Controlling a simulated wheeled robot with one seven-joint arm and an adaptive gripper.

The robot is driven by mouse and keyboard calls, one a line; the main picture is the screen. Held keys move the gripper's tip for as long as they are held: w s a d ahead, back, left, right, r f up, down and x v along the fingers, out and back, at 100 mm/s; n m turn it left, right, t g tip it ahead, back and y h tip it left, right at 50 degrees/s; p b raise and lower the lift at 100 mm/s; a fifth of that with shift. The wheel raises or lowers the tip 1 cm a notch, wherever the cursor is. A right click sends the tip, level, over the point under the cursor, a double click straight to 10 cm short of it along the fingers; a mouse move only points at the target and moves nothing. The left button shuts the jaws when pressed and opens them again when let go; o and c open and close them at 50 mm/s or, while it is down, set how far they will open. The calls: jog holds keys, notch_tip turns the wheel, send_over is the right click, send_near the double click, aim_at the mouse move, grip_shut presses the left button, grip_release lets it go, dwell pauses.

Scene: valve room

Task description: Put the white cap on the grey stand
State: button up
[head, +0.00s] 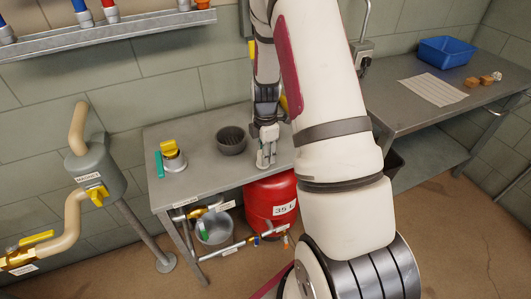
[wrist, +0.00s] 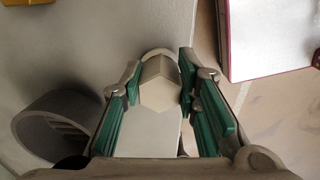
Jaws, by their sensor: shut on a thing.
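The white cap (wrist: 160,84), an off-white six-sided piece, sits between the green-padded fingers of my gripper (wrist: 158,95) in the wrist view. My gripper is shut on it. In the head view my gripper (head: 266,160) is low over the front right part of the grey metal table (head: 205,175), and the cap is too small to make out clearly there. A pale rounded rim (wrist: 160,52) shows just behind the cap in the wrist view. I cannot tell whether this is the grey stand, or whether the cap touches it.
A dark grey round pot (head: 231,140) stands left of my gripper, also in the wrist view (wrist: 62,125). A yellow-topped fitting (head: 172,158) and a green piece (head: 159,165) are farther left. A red tank (head: 270,203) stands below. A blue bin (head: 446,50) is on the right bench.

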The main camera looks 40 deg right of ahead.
jog(key=shift+f, duration=0.1)
jog(key=o, duration=0.9)
jog(key=s+a+r+m+t, duration=0.1)
jog(key=a+r, duration=0.1)
jog(key=r, duration=0.8)
jog(key=a+r+m, duration=0.1)
jog(key=a+r, duration=0.2)
jog(key=r, duration=0.6)
jog(key=s+a+r+m+t, duration=0.1)
jog(key=s+a+r+m, duration=0.5)
jog(key=s+a, duration=0.2)
jog(key=s+a+r+m+t, duration=0.2)
jog(key=s+a+r+m, duration=0.4)
jog(key=s, duration=0.6)
jog(key=shift+a+r+m+t, duration=0.3)
jog(key=shift+a+r+m, duration=0.15)
jog(key=shift+a, duration=0.5)
